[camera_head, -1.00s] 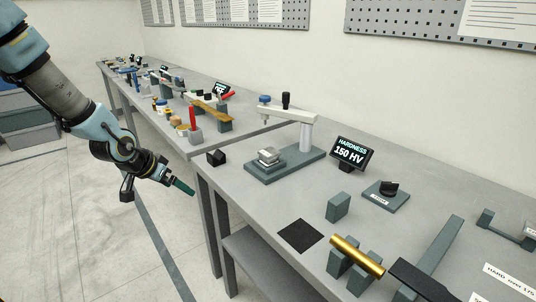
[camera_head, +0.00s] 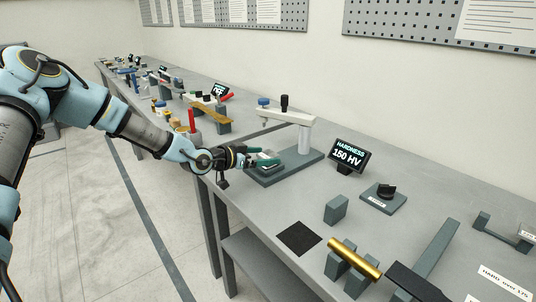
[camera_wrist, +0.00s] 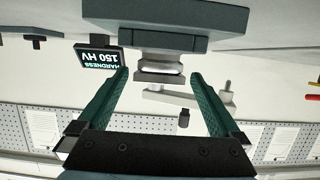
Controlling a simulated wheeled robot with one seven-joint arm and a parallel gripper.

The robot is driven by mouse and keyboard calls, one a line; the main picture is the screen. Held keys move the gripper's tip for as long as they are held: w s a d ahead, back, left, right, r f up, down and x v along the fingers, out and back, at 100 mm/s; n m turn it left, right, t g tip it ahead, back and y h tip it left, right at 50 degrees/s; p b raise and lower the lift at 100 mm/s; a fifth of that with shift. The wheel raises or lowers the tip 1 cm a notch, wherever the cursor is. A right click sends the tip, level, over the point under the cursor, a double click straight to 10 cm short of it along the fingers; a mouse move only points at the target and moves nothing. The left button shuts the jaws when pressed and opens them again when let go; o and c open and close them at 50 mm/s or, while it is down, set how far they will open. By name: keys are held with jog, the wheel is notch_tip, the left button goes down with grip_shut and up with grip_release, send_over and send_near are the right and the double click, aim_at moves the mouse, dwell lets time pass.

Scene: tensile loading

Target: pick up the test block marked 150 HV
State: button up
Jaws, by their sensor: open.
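A silver test block (camera_wrist: 160,77) sits on the stage of the hardness tester (camera_head: 304,136); I cannot read any mark on the block itself. The tester's display (camera_head: 347,154) reads "HARDNESS 150 HV", and it shows upside down in the wrist view (camera_wrist: 98,58). My gripper (camera_head: 266,160) is at the tester's stage, with its teal fingers partly hiding the block in the head view. In the wrist view my gripper (camera_wrist: 158,76) is open, with one finger on each side of the block and visible gaps between.
The tester's arm and post rise close behind the block. A black knob on a plate (camera_head: 385,197), a grey upright block (camera_head: 337,209), a black mat (camera_head: 298,238) and a brass cylinder (camera_head: 354,257) stand to the right. Bare bench lies between.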

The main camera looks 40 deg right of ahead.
aim_at(275, 155)
jog(key=p+x, duration=0.2)
jog(key=x, duration=0.2)
jog(key=shift+s+d+p, duration=0.1)
jog(key=shift+d+p, duration=0.05)
jog(key=shift+p, duration=0.2)
jog(key=shift+d+f, duration=0.2)
jog(key=shift+d, duration=0.2)
grip_shut()
